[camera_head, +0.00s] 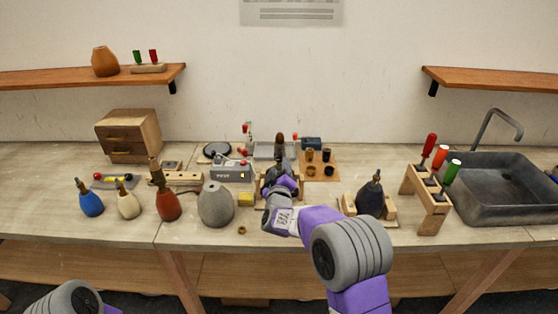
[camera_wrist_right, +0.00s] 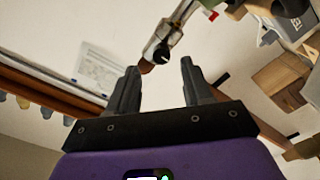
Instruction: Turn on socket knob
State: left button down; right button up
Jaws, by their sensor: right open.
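My right gripper (camera_head: 279,178) reaches over the bench at its middle, pointing toward the back. In the right wrist view its two fingers (camera_wrist_right: 160,66) are open with nothing between them. A metal socket (camera_wrist_right: 176,28) with a small black knob (camera_wrist_right: 162,54) appears just past the fingertips, in line with the gap. A brown tip (camera_wrist_right: 146,66) sticks out of the socket's end, near the left finger. In the head view the gripper largely hides the socket, and a brown upright piece (camera_head: 280,139) shows above it. Of my left arm only a link shows at the bottom left; its gripper is out of view.
Ceramic lamp bases, including a grey one (camera_head: 215,205) and a dark one (camera_head: 370,195), stand on either side of my right gripper. A grey tester box (camera_head: 231,174) is close at its left. A screwdriver rack (camera_head: 428,197) and a sink (camera_head: 505,190) are at the right.

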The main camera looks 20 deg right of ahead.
aim_at(280, 159)
jog(key=shift+x, duration=2.55)
jog(key=shift+f, duration=0.1)
grip_shut()
